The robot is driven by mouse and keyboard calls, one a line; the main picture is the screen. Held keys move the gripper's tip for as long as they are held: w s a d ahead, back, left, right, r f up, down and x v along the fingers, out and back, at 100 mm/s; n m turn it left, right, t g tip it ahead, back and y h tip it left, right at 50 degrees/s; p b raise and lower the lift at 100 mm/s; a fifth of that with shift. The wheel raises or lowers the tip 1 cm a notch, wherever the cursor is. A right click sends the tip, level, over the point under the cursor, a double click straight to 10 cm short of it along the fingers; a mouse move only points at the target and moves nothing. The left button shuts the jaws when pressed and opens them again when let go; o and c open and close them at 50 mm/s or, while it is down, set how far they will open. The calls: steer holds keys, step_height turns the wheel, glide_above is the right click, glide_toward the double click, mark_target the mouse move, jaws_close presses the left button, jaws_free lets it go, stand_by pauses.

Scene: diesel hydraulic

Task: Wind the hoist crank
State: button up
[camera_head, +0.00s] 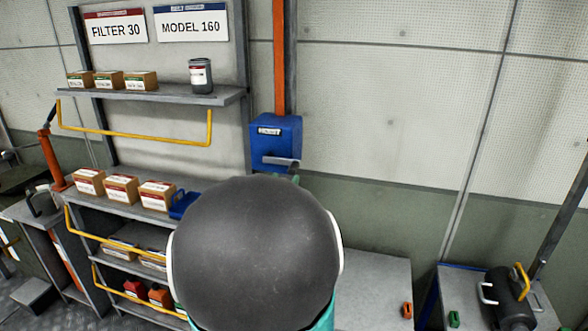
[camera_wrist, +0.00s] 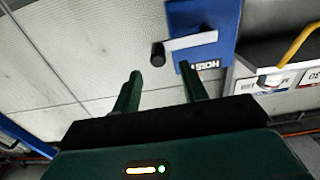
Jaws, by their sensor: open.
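The blue hoist box (camera_head: 274,135) is mounted on the wall below an orange post in the head view. Its grey crank (camera_head: 282,162) sticks out at the box's lower front. In the wrist view, which looks upside down, the blue hoist box (camera_wrist: 205,14) carries the crank arm (camera_wrist: 190,43), which ends at the left in a dark knob handle (camera_wrist: 158,54). My gripper (camera_wrist: 160,68) is open and empty. The handle appears between and just beyond its two green fingertips, with no clear contact. In the head view my arm's dark rounded link hides most of the gripper.
A shelf (camera_head: 150,93) with small boxes and a dark canister (camera_head: 200,76) stands left of the hoist. Yellow rails (camera_head: 140,135) project from the shelves. A grey bench (camera_head: 370,275) lies below right, with a dark cylinder (camera_head: 508,298) farther right. The wall right of the hoist is clear.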

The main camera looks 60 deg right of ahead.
mark_target(293, 165)
steer(key=d, duration=0.5)
steer(key=w+d, duration=0.1)
steer(key=d, duration=0.1)
steer(key=shift+d, duration=0.25)
jaws_close()
